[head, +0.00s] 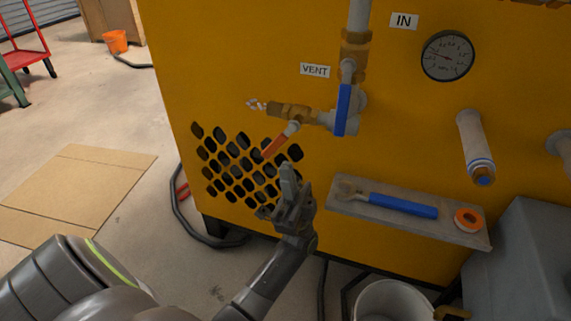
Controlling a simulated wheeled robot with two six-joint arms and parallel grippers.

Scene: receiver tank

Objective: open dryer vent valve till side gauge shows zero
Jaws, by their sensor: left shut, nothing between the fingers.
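The yellow dryer cabinet (260,40) fills the middle and right. The vent valve (290,111) is a brass fitting below the VENT label (315,70). Its orange-red lever (274,146) slants down to the left. Small whitish wisps (256,104) show at the valve's left outlet. The round side gauge (447,56) is at the upper right; its needle is too small to read surely. My left gripper (288,173) is shut and empty, just below and right of the lever's lower end, apart from it in the picture. My right gripper is out of view.
A blue-handled valve (344,109) hangs on the vertical pipe right of the vent valve. A shelf (354,208) below holds a blue-handled wrench (403,205) and an orange tape roll (468,220). A white bucket (394,301) stands on the floor. Cardboard (80,190) lies left.

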